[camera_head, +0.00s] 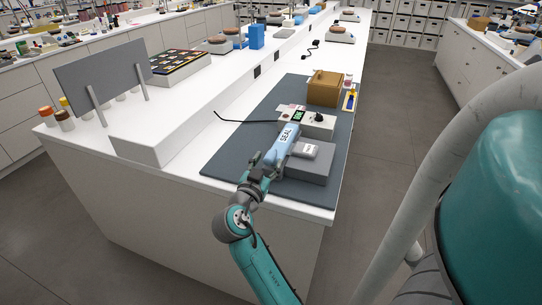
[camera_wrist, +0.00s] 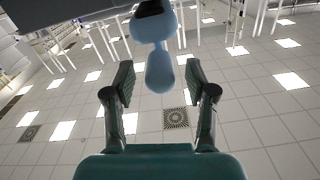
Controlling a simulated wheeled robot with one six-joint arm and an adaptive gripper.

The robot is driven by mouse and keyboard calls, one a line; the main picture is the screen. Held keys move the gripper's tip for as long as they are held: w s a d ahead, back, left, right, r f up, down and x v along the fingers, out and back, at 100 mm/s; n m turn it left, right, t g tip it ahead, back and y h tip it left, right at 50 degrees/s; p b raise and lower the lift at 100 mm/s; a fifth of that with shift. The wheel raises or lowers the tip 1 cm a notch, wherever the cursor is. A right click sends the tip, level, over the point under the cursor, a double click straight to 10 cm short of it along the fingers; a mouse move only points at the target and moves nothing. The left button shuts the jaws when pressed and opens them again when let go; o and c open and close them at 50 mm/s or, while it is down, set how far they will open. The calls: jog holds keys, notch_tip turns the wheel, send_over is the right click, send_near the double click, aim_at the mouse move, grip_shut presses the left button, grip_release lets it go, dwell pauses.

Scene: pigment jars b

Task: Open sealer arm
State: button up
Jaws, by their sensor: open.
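The sealer arm (camera_head: 283,144) is light blue with the label SEAL and slants down toward my gripper over the grey sealer base (camera_head: 318,170). Whether it is lifted is unclear in the head view. My gripper (camera_head: 262,166) is at the near end of that arm. In the wrist view my gripper (camera_wrist: 158,84) is open. The rounded light-blue end of the sealer arm (camera_wrist: 160,70) lies between the two fingers, with visible gaps on both sides. The wrist view looks up at the ceiling.
A dark mat (camera_head: 235,165) lies under the sealer on the white bench. Behind are a box with a green display (camera_head: 318,124), a black cable, a brown box (camera_head: 324,88) and a small tray with a blue item (camera_head: 350,99). A grey panel (camera_head: 100,75) stands at left.

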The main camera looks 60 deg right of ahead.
aim_at(271, 153)
jog(key=shift+w+d, duration=0.15)
jog(key=shift+d, duration=1.65)
grip_shut()
